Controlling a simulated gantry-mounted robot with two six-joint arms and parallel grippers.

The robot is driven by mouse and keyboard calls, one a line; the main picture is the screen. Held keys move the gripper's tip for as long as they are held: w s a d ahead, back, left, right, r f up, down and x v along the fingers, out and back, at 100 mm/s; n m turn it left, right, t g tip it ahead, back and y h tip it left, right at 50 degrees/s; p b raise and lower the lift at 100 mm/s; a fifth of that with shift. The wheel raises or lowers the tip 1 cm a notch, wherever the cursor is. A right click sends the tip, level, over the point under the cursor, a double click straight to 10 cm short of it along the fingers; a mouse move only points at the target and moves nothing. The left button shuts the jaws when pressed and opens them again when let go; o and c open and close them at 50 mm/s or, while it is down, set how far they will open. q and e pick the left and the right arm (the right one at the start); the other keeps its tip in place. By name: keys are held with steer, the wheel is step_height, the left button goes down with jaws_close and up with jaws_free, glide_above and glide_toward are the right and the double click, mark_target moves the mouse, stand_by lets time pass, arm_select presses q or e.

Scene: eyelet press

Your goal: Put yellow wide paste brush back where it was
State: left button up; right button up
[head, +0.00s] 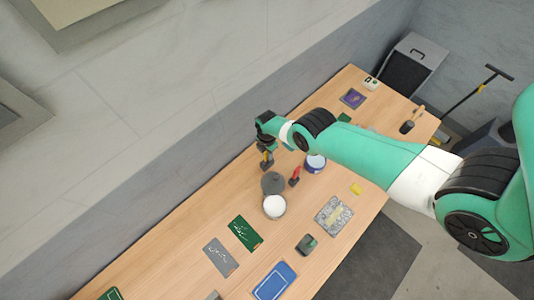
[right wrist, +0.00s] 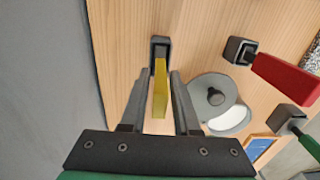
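The yellow wide paste brush (right wrist: 160,88) shows in the right wrist view, with a dark block-like head at its far end and its yellow handle pointing towards the camera. My right gripper (right wrist: 160,72) has its two fingers on either side of the handle, with narrow gaps seeming to show on both sides, so it looks open around it. In the head view my right gripper (head: 267,152) is over the far left edge of the table, where the brush is small and partly hidden. Whether the brush head touches the table is hard to tell. My left gripper is not in view.
A red-handled brush (right wrist: 285,78) and a green-handled brush (right wrist: 303,135) stand to the right. A white pot (head: 274,207) with a grey lid (head: 272,183) is close by. A blue-sided tub (head: 315,163) and several cards lie on the wooden table (head: 190,225). A wall runs along its far side.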

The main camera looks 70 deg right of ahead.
steer(key=shift+o, duration=0.8)
step_height(320, 180, up, 6)
steer(key=p, duration=0.5)
steer(key=shift+p, duration=0.4)
steer(key=shift+f, duration=0.1)
